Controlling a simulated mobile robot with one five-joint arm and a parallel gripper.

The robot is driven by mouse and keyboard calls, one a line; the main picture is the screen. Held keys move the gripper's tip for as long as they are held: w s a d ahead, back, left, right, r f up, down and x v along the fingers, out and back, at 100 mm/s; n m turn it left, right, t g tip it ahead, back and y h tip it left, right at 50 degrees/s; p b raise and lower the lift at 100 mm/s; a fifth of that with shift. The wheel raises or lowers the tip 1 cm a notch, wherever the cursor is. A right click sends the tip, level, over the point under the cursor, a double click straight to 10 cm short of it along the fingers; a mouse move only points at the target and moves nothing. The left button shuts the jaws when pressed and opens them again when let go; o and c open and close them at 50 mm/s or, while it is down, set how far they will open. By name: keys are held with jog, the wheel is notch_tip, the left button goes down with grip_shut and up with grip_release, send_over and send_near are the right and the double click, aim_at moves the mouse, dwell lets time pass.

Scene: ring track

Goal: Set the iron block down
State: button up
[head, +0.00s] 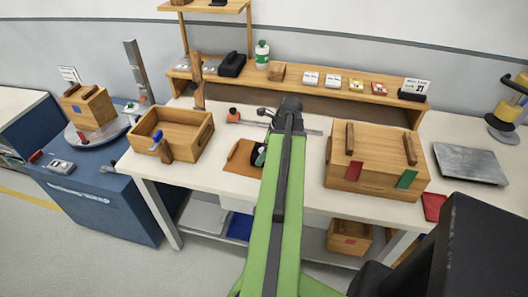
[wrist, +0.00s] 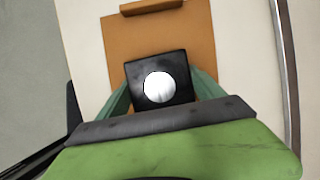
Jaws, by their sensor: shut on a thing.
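The iron block (wrist: 160,84) is a dark, square block with a bright round patch on top. In the wrist view it sits between the teal fingers of my gripper (wrist: 160,92), which is shut on it. Below it is a brown board (wrist: 120,48), which also shows in the head view (head: 240,158), lying on the white bench. In the head view my gripper (head: 259,156) is over the board's right side, and my green arm hides much of the block. I cannot tell whether the block touches the board.
An open wooden box (head: 200,145) stands left of the board. A large closed wooden box (head: 375,170) stands right of my arm, with a grey plate (head: 470,163) beyond it. A wooden shelf (head: 310,88) runs along the bench's back. A metal rod (head: 303,130) lies behind the board.

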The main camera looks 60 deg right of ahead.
jog(key=shift+f, duration=0.15)
jog(key=o, duration=2.1)
jog(key=p+v, duration=1)
jog(key=v, duration=0.1)
jog(key=shift+w+r, duration=0.1)
jog(key=shift+r, duration=0.3)
jog(key=shift+s+r+p, duration=0.3)
jog(key=shift+r+p, duration=0.05)
jog(key=shift+p, duration=0.25)
